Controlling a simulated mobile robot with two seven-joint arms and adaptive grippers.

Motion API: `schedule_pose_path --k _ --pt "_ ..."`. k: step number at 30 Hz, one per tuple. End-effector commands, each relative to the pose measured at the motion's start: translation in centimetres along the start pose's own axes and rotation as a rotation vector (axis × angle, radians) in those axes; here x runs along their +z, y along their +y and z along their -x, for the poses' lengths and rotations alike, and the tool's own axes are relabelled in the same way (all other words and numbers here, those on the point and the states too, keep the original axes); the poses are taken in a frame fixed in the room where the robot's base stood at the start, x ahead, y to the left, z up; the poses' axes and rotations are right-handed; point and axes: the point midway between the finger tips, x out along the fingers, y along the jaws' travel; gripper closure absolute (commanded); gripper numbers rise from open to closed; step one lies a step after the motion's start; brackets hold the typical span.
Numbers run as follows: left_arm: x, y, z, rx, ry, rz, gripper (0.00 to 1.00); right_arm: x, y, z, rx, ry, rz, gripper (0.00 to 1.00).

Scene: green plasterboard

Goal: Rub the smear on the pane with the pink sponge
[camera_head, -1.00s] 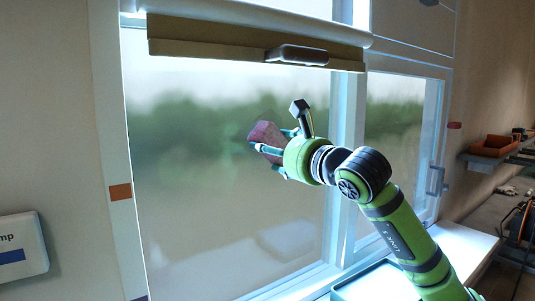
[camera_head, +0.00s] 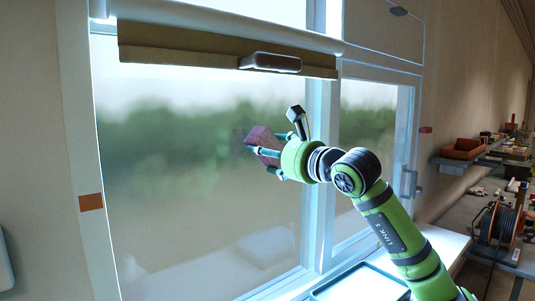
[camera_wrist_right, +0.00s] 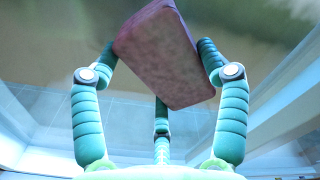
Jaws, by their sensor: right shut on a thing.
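The pane (camera_head: 170,190) is the large left window, with a blurred green and grey background behind it. A faint darker patch (camera_head: 240,127), perhaps the smear, shows just left of the sponge; its edges are unclear. The pink sponge (camera_head: 262,141) is a mottled, block-shaped piece, tilted in front of the pane. My right gripper (camera_head: 264,152) is shut on it, its teal fingers around its sides. In the right wrist view the sponge (camera_wrist_right: 160,50) sits between the fingers, its far end toward the glass. I cannot tell whether it touches the pane. My left gripper is out of view.
A rolled blind with a brown lower bar (camera_head: 190,52) and a grey handle (camera_head: 270,63) hangs across the pane's top. The mullion (camera_head: 318,170) stands close right of my gripper. A tray (camera_head: 360,285) lies on the sill. Shelves with an orange bin (camera_head: 462,148) are far right.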

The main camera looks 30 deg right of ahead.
Motion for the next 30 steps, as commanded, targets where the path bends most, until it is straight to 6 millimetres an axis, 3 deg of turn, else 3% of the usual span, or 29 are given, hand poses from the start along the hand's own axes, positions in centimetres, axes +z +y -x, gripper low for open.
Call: schedule_pose_path --k 8,21,30 --pt "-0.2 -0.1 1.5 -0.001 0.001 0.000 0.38 1.4 -1.3 -0.1 -0.004 -0.003 -0.001 0.57" --pt "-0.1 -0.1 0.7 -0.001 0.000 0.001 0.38 3.6 1.3 0.0 -0.001 -0.005 0.001 0.57" --pt "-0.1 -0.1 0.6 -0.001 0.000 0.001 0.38 4.3 1.9 0.1 -0.002 -0.004 0.000 0.57"
